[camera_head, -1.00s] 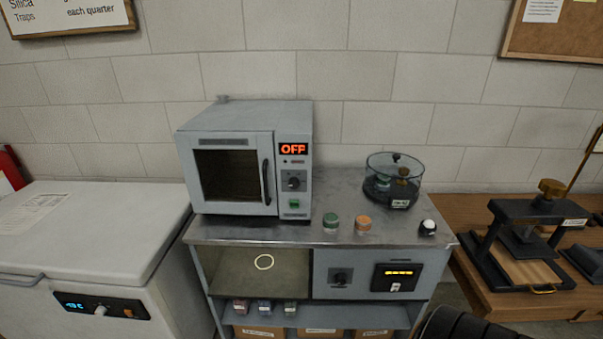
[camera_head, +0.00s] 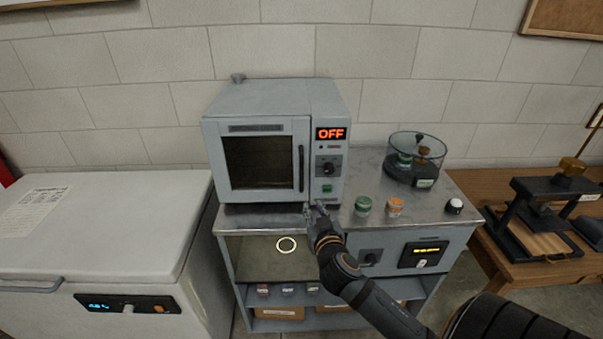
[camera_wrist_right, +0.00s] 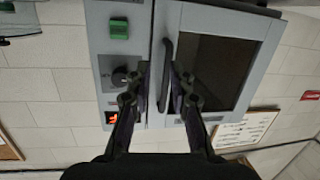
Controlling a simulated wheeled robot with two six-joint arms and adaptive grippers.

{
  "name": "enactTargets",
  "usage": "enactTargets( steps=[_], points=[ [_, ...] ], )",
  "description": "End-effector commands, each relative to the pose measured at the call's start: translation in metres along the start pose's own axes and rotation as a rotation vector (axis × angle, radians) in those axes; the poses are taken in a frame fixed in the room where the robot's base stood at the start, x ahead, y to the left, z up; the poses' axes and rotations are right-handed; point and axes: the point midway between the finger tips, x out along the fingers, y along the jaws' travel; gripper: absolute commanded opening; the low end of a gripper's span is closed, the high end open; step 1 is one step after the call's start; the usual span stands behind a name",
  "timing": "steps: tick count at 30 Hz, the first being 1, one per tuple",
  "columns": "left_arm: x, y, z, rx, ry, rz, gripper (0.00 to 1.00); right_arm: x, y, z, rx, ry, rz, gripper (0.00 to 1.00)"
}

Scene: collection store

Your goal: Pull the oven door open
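The grey oven (camera_head: 270,97) stands on the metal bench, its display reading OFF. Its door (camera_head: 260,160), with a dark window, is shut. The dark vertical door handle (camera_head: 301,168) is on the door's right side. My right gripper (camera_head: 314,207) is in front of the oven, near the handle's lower end in the head view. In the right wrist view the picture is turned over; my right gripper (camera_wrist_right: 160,76) is open, and the handle (camera_wrist_right: 165,62) appears between its fingers. I cannot tell whether they touch it. My left gripper is not in view.
Green and orange jars (camera_head: 363,206) and a glass desiccator (camera_head: 415,160) stand right of the oven on the bench (camera_head: 345,222). A white chest freezer (camera_head: 110,220) is at the left. A wooden table with a press (camera_head: 545,215) is at the right.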

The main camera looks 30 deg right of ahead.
Motion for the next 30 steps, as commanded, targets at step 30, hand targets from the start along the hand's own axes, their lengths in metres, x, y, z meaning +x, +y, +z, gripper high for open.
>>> enactTargets(
  steps=[30],
  points=[
    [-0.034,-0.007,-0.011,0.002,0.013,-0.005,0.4,0.091,-0.011,-0.078,0.069,0.159,-0.039,0.22]
  ],
)
